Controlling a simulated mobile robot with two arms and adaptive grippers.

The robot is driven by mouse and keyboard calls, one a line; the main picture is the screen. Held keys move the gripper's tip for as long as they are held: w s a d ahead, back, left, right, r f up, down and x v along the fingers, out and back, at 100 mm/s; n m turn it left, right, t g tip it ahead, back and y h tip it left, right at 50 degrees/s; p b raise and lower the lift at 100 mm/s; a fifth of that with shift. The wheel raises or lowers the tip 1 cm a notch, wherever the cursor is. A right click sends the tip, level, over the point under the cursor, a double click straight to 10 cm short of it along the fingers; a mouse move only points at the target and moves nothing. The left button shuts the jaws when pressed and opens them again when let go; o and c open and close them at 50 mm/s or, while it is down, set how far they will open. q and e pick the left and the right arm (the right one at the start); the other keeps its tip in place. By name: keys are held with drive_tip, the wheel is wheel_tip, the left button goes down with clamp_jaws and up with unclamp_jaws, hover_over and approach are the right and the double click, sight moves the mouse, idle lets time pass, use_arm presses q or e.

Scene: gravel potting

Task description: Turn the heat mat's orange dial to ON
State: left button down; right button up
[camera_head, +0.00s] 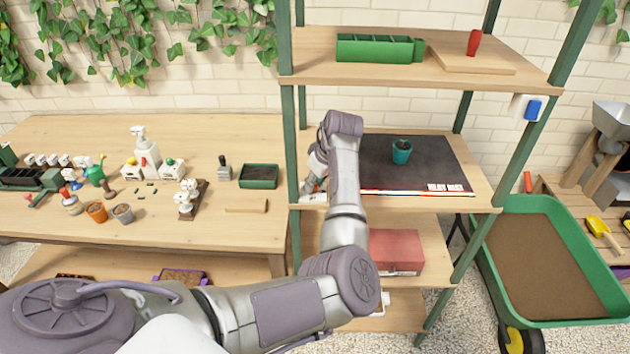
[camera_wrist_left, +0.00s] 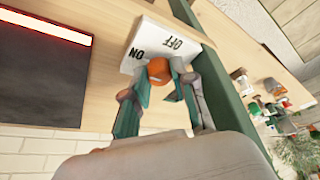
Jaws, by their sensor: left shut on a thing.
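The heat mat (camera_head: 440,160) is a black sheet on the middle shelf, with a pale and red strip along its front edge. It also shows in the left wrist view (camera_wrist_left: 40,85). In that view a white control box (camera_wrist_left: 150,45) with the words ON and OFF sits beside the mat on the wooden shelf. The orange dial (camera_wrist_left: 158,69) is on the box, between the fingertips of my left gripper (camera_wrist_left: 159,82), which is shut on it. The dial's pointer cannot be made out. In the head view my left arm partly hides the gripper (camera_head: 316,186). My right gripper is not in view.
A teal pot (camera_head: 401,152) with a plant stands on the mat. A green shelf post (camera_wrist_left: 222,75) rises close beside the control box. A red box (camera_head: 395,250) sits on the shelf below. The potting bench (camera_head: 240,222) stands left of the shelf.

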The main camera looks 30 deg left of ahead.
use_arm(q)
drive_tip(key=c, duration=1.2)
unclamp_jaws()
drive_tip(key=shift+a, duration=0.1)
drive_tip(key=shift+a+f, duration=0.1)
drive_tip(key=v, duration=1.2)
